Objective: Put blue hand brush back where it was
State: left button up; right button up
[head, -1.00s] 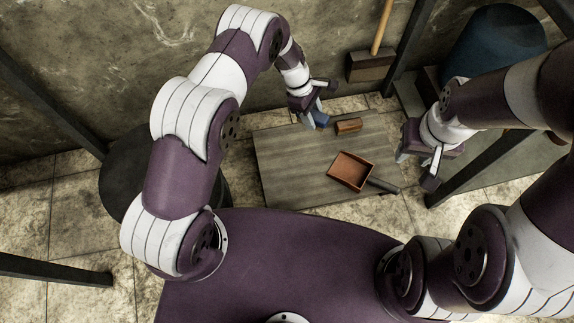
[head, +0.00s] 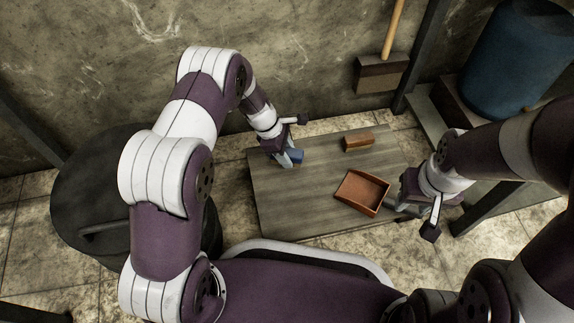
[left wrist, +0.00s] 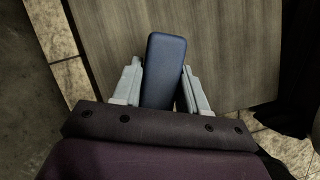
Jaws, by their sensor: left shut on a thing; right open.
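The blue hand brush (head: 296,157) is held in my left gripper (head: 287,161) over the left back part of the grey wooden board (head: 300,205). In the left wrist view the brush (left wrist: 164,68) shows as a dark blue block between the two pale fingers, with the board behind it. I cannot tell whether the brush touches the board.
A small brown block (head: 358,142) lies at the back of the board. A long-handled tool (head: 382,75) leans on the wall. A blue drum (head: 515,60) stands at the back right and a dark round bin (head: 85,190) at the left. The board's left front is clear.

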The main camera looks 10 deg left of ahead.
pick_arm(q)
notch_tip(320, 180, down, 4)
jog(key=b, duration=0.3)
jog(key=shift+r+p, duration=0.3)
jog(key=shift+p, duration=0.05)
jog(key=shift+c, duration=0.4)
jog(key=shift+f, duration=0.15)
jog(key=o, duration=1.2)
pick_arm(e)
notch_tip(320, 180, down, 3)
jog(key=shift+f, duration=0.2)
pick_arm(q)
jog(key=p+v, duration=0.9)
jog(key=v, duration=0.2)
jog(key=shift+r, duration=0.35)
jog(key=shift+a+r+p, duration=0.15)
jog(key=shift+r+p, duration=0.2)
jog(key=s+a+r+m+y, duration=0.2)
jog(key=s+r+m, duration=0.6)
jog(key=s+m, duration=0.1)
jog(key=s+a+r+m+t+y, duration=0.1)
jog(key=s+a+r+m+y, duration=0.1)
jog(key=s+r+m, duration=0.7)
jog(key=shift+s+r, duration=0.3)
jog(key=shift+s, duration=0.4)
pick_arm(e)
notch_tip(320, 180, up, 10)
jog(key=shift+f, duration=0.2)
